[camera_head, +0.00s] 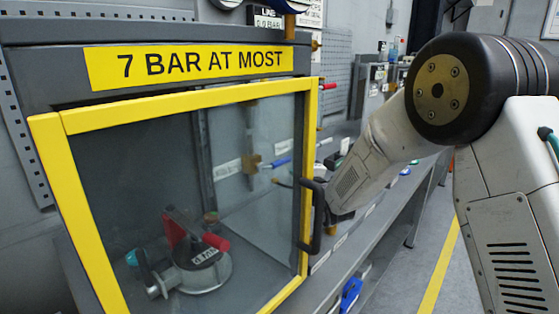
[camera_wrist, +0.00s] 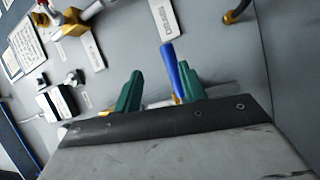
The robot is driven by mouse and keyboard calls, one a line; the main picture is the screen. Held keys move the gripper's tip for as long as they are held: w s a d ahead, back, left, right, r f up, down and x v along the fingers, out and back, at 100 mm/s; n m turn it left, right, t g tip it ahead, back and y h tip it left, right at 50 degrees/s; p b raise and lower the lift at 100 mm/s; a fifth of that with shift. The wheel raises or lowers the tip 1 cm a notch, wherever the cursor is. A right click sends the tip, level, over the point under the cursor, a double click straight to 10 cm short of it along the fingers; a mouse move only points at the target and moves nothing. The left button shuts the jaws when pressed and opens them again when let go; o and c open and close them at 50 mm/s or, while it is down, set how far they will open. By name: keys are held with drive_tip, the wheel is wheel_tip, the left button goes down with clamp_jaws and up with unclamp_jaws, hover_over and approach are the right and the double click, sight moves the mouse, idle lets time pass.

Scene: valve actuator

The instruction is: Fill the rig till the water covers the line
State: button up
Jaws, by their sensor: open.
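In the wrist view my gripper (camera_wrist: 158,85) is open, its two green fingers apart. A blue lever (camera_wrist: 172,70) shows between them, closer to the right finger; I cannot tell whether they touch. In the head view my arm reaches in from the right, and its gripper end is largely hidden near the black door handle. A blue-handled part (camera_head: 278,163) and a brass fitting (camera_head: 252,163) show through the glass. A grey round device (camera_head: 200,268) with a red handle (camera_head: 215,241) sits behind the glass. I cannot make out any water or fill line.
The yellow-framed glass door (camera_head: 180,98) with its black handle (camera_head: 313,215) stands in front, under a "7 BAR AT MOST" sign (camera_head: 190,64). A grey bench runs behind my arm. A blue object (camera_head: 350,294) is low by the bench. The floor at right is clear.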

drive_tip(key=w+a+n+t+y, duration=0.1)
drive_tip(key=w+a, duration=0.5)
drive_tip(key=shift+w+n+y, duration=0.3)
drive_tip(key=shift+w+n, duration=0.1)
clamp_jaws()
